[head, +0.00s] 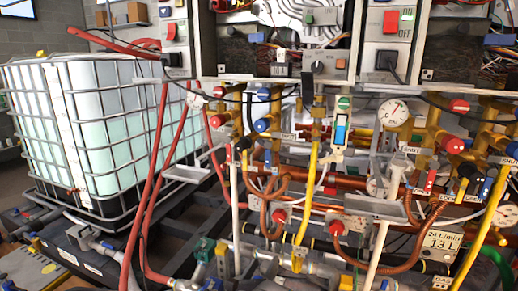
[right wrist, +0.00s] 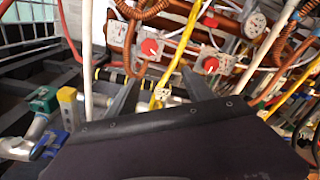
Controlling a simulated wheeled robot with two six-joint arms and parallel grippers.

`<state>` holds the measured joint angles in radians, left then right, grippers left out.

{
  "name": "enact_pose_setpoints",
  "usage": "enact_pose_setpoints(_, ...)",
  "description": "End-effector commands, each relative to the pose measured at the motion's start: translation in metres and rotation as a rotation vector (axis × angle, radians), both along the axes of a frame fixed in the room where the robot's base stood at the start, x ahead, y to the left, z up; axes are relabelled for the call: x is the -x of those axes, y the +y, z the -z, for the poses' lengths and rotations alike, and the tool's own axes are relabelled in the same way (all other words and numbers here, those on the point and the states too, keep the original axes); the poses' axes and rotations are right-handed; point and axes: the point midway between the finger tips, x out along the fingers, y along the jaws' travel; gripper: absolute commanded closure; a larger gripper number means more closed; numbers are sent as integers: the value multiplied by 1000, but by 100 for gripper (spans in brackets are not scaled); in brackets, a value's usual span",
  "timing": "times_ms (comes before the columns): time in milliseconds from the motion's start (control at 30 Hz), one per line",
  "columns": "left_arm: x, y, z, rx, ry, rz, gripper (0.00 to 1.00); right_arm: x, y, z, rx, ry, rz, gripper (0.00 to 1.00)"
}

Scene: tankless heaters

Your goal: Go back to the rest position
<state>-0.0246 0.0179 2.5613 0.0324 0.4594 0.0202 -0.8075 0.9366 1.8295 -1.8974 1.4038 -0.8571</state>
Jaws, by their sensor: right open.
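My right gripper (right wrist: 160,78) shows in the right wrist view as two dark fingers, spread apart with nothing held between them. It points at the pipework, with a yellow hose (right wrist: 185,40) and a yellow tag beyond the gap. I cannot make out the right gripper clearly among the pipes in the head view. My left gripper is not in view. Whether the right fingers touch any pipe cannot be told.
Dense pipes, gauges (head: 393,113) and red knobs (head: 336,228) fill the middle and right. Red hoses (head: 158,170) hang left of them. A caged white tank (head: 110,115) stands left. Above are heater units with a red switch (head: 391,21). Open floor is slight, at far left.

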Motion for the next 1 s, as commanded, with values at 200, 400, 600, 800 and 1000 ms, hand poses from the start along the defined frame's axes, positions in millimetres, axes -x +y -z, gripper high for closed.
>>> enact_pose_setpoints(200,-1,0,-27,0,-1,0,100,9,-51,-20,-126,50,158,39)
enact_pose_setpoints(400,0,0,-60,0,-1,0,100,36,-115,-40,-329,94,393,39)
enact_pose_setpoints(600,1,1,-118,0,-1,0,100,106,-189,-76,-705,90,805,39)
enact_pose_setpoints(800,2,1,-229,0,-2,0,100,236,-205,-154,-1488,-234,1599,39)
enact_pose_setpoints(1000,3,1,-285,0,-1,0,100,262,-171,-215,-2052,-802,2118,39)
